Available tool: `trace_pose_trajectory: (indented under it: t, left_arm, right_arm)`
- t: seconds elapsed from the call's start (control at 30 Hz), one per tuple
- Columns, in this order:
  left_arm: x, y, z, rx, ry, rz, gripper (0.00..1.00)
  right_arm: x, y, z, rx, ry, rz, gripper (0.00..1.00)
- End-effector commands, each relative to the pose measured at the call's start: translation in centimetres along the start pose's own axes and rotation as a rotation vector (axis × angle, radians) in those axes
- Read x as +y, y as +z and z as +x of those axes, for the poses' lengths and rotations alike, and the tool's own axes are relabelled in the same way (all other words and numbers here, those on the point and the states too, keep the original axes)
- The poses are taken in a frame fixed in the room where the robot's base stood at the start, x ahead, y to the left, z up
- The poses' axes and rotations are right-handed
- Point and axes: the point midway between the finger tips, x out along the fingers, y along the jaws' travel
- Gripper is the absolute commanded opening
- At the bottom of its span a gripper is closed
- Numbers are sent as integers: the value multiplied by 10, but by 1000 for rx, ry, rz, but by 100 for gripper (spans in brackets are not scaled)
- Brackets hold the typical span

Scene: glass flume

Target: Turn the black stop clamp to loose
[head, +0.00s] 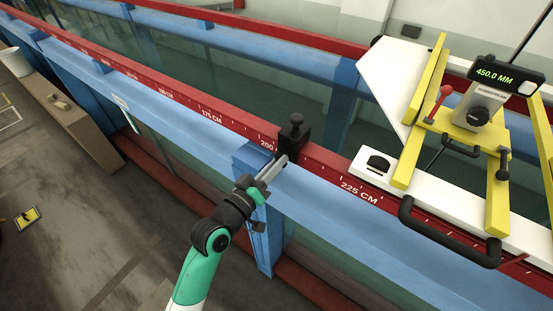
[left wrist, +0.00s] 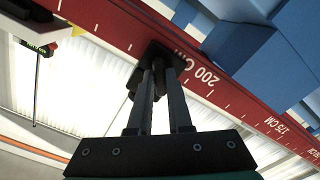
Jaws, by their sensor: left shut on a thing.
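The black stop clamp (head: 296,136) sits on the red graduated rail (head: 336,168) just right of the 200 cm mark, with a round knob on top. In the left wrist view the clamp (left wrist: 156,50) shows beyond my fingers. My left gripper (head: 281,162) reaches it from the near side, below its top knob. The left gripper also shows in the left wrist view (left wrist: 159,72), shut on a dark part of the clamp that lies between its fingers. The fingers hide most of the held part. My right gripper is not in view.
A white and yellow carriage (head: 409,140) with a black front handle (head: 440,235) and a display reading 450.0 MM (head: 495,75) stands on the rails to the right. A blue post and beam (head: 262,225) lie close by my left wrist. The rail left of the clamp is clear.

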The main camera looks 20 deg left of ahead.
Motion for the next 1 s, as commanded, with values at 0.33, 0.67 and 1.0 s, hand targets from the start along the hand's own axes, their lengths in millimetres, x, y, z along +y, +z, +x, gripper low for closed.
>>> trace_pose_trajectory:
  t: [0.33, 0.67, 1.0]
  left_arm:
    - [1, -2, 0, 1, 1, -214, 0]
    - [1, -1, 0, 2, 1, -283, 0]
    - [0, -1, 0, 3, 1, -284, 0]
  right_arm:
    - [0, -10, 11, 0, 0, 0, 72]
    - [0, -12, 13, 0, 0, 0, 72]
    - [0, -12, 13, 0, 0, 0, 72]
